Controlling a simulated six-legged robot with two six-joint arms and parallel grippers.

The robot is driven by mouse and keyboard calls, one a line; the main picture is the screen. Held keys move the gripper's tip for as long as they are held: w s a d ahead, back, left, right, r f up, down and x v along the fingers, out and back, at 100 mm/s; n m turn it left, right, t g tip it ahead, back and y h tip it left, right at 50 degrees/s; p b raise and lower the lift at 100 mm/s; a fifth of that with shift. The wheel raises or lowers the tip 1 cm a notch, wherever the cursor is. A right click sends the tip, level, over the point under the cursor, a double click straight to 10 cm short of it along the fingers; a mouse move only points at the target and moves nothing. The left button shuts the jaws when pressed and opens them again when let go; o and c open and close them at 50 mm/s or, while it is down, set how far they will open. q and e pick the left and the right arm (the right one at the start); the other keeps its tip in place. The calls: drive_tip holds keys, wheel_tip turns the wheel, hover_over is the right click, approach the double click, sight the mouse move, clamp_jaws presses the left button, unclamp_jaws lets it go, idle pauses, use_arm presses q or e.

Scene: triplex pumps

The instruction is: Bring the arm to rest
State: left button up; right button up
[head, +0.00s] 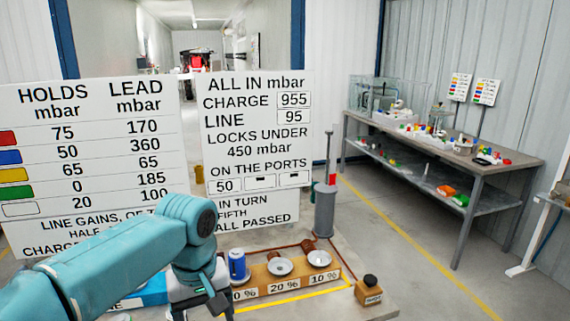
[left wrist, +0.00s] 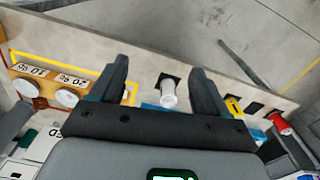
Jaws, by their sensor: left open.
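My left arm comes in from the lower left in the head view, its teal wrist above the bench. My left gripper (head: 205,305) points down there, its lower end near the frame's bottom edge. In the left wrist view the left gripper (left wrist: 160,65) shows two dark fingers spread apart with nothing held. A white cylinder (left wrist: 168,92) on a dark square shows beyond the gap, apart from the fingers. My right gripper is in neither view.
A blue can (head: 237,265) stands beside two pale discs on the wooden port block (head: 262,290). A grey pump (head: 325,208) stands behind, a black knob (head: 370,283) at right. Signboards (head: 255,150) rise behind; one reads charge 955, line 95. A workbench (head: 450,150) stands right, beyond open floor.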

use_arm(q)
wheel_tip(320, 180, down, 23)
drive_tip(key=s+d+m+h, duration=0.2)
drive_tip(key=d+m, duration=0.1)
drive_tip(key=s+f+h, duration=0.2)
drive_tip(key=s+f, duration=1.4)
drive_tip(key=s, duration=0.2)
drive_tip(key=shift+a+f, duration=0.2)
drive_tip(key=shift+a, duration=0.15)
